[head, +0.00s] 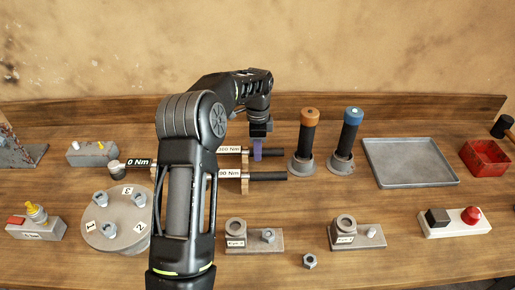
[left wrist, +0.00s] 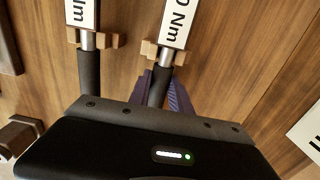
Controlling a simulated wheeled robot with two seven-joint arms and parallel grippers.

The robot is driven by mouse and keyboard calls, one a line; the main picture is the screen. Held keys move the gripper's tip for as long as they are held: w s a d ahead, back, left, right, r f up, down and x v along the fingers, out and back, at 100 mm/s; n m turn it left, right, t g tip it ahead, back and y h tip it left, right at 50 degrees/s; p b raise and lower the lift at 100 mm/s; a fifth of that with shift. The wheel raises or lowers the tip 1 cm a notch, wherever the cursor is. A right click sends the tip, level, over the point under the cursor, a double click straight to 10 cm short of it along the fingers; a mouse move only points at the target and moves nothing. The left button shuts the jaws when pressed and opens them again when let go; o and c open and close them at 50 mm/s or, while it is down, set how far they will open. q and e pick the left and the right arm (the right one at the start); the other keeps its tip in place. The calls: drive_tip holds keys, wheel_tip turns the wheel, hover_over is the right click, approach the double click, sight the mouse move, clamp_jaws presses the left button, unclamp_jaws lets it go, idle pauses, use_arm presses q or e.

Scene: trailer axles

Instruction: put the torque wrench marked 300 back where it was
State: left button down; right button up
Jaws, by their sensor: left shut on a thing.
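My left gripper (head: 257,154), with purple fingers, is shut on the black handle of the upper torque wrench (head: 274,152). In the left wrist view this wrench's label (left wrist: 178,20) shows "0 Nm", its first digits cut off. In the head view its first digit is too small to read surely. The wrench lies level at a wooden rest (head: 245,154); I cannot tell whether it touches it. A second wrench (head: 268,176), labelled "00 Nm" with the front hidden, lies parallel on the near side. My arm hides the middle of both wrenches. My right gripper is not in view.
A wrench head (head: 115,169) and a "0 Nm" label (head: 140,163) show left of my arm. Orange-topped (head: 308,130) and blue-topped (head: 350,130) tools stand right of the handles. A grey tray (head: 410,162) is farther right. A numbered disc (head: 113,232) and nut blocks stand nearer.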

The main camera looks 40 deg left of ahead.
use_arm(q)
drive_tip(key=c, duration=1.2)
unclamp_jaws()
drive_tip(key=shift+r, duration=0.1)
drive_tip(key=shift+r, duration=0.55)
wheel_tip(320, 180, up, 8)
drive_tip(key=shift+r+b, duration=0.1)
drive_tip(key=shift+b, duration=0.5)
wheel_tip(320, 180, up, 3)
drive_tip(key=p, duration=0.2)
drive_tip(key=shift+f+p, duration=0.2)
drive_tip(key=shift+p, duration=0.1)
